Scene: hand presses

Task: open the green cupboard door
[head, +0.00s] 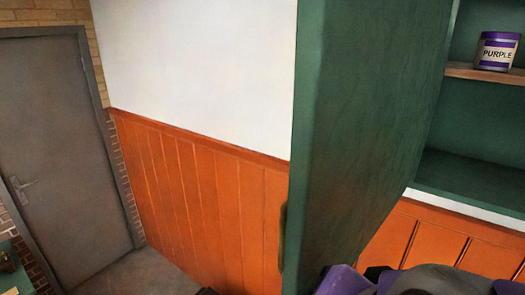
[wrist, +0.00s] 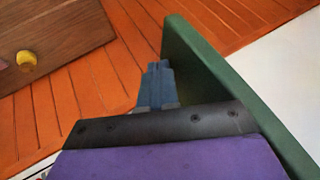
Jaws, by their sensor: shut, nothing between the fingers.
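The green cupboard door (head: 365,130) stands swung wide open in the head view, showing its broad inner face. A handle (head: 282,238) sticks out at its left edge. The green cupboard (head: 475,120) is open at the right, with its inside visible. In the wrist view my gripper (wrist: 157,68) has its blue-grey fingers shut together and empty. The green door panel (wrist: 205,75) runs close along the right of the fingers; whether they touch it I cannot tell. In the head view my purple and grey arm parts show at the bottom right, and the fingertips are hidden.
A jar labelled PURPLE (head: 497,52) stands on the wooden shelf (head: 485,73). A grey room door (head: 65,150) is at the far left, beside orange wall panelling (head: 205,200). In the wrist view a brown wooden surface (wrist: 60,45) carries a yellow object (wrist: 27,60).

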